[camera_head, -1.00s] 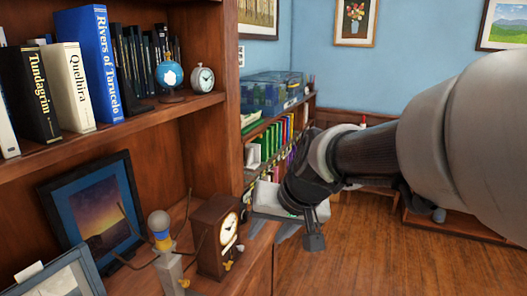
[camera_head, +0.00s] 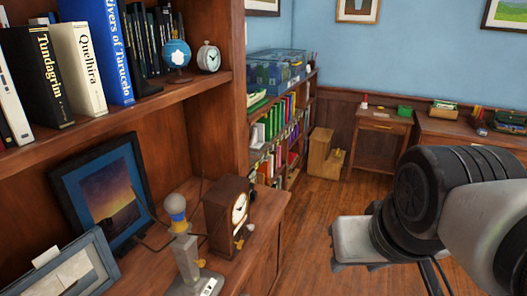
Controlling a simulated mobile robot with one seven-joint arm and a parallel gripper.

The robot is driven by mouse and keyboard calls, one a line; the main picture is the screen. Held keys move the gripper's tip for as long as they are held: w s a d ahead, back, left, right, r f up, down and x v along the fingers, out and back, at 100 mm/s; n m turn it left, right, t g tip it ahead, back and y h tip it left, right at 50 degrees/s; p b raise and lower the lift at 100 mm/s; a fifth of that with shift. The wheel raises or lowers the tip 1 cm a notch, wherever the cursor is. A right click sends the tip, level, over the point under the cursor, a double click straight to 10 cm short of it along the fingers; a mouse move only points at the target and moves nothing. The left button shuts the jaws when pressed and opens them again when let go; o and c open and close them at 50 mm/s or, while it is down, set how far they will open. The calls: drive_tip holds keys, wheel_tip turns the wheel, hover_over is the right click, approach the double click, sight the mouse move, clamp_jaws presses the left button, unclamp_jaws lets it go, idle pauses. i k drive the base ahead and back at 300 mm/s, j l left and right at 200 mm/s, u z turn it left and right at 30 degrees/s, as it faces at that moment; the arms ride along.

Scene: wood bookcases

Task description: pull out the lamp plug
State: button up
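A lamp with a bare bulb (camera_head: 176,204), a yellow and blue collar and a grey stem (camera_head: 186,252) stands upright on the wooden shelf top at lower left. A pale block with small orange details (camera_head: 208,284) is at its foot, partly cut by the lower frame edge. I cannot make out a separate lamp plug or its cord clearly. My gripper (camera_head: 362,242) is at the lower right, over the floor and well apart from the lamp. Its fingertips do not show clearly, and I see nothing held.
A wooden clock (camera_head: 228,215) stands close right of the lamp. A framed sunset picture (camera_head: 104,207) leans behind it, and another frame (camera_head: 62,275) is at lower left. Books and a globe (camera_head: 177,53) fill the shelf above. The floor (camera_head: 312,215) right of the bookcase is open.

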sight(254, 193)
drive_tip(key=z, duration=0.75)
drive_tip(key=i, duration=4.2)
drive_tip(key=j+u, duration=0.1)
drive_tip(key=u, duration=2.9)
